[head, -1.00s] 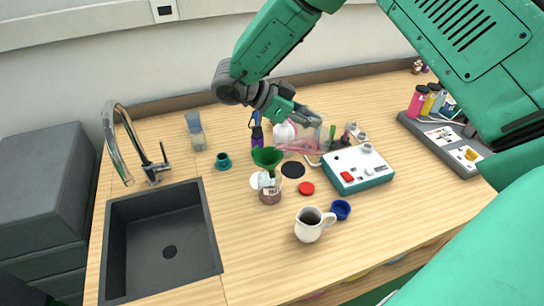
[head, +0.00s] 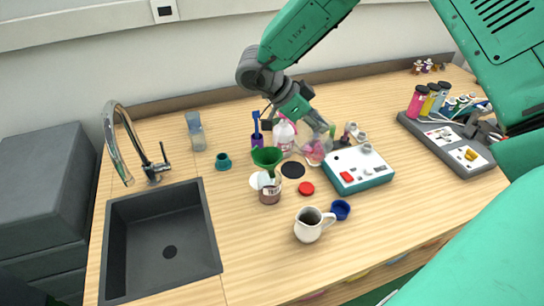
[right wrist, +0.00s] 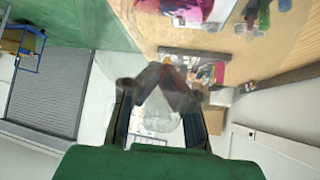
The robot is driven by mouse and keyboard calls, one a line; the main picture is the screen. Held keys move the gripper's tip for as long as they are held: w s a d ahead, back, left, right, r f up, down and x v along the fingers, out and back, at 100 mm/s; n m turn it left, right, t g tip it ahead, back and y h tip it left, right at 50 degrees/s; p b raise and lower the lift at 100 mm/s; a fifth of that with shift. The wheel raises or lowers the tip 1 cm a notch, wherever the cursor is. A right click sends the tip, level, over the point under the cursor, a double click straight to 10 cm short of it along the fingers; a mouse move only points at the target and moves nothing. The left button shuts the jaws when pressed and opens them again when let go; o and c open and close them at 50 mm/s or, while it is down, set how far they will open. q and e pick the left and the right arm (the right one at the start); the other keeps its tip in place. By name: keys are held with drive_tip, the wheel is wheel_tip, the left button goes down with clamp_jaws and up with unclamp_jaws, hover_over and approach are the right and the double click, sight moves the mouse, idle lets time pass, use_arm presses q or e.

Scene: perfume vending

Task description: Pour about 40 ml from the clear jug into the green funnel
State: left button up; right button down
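The clear jug (head: 319,143) with pink liquid low inside is behind the white-and-teal box in the head view. It leans slightly, and I cannot tell whether it touches the table. My right gripper (head: 311,116) reaches down to its upper part and appears shut on it. In the right wrist view, its dark fingers (right wrist: 160,92) converge around a translucent shape, probably the jug's handle side. My left gripper is not visible.
The white-and-teal box (head: 358,170) stands right of the jar. A black disc (head: 293,170), red cap (head: 306,188), blue cap (head: 341,209) and white pitcher (head: 308,231) lie nearby. A white-pink bottle (head: 284,134) stands behind the funnel.

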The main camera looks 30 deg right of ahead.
drive_tip(key=shift+s+d+y, duration=0.15)
drive_tip(key=shift+d+y, duration=0.1)
drive_tip(key=shift+y, duration=0.05)
drive_tip(key=shift+d+f+t+y, duration=0.15)
drive_tip(key=shift+f+t+y, duration=0.15)
drive_tip(key=shift+f, duration=0.45)
drive_tip(key=shift+r, duration=0.1)
drive_tip(key=shift+b, duration=0.3)
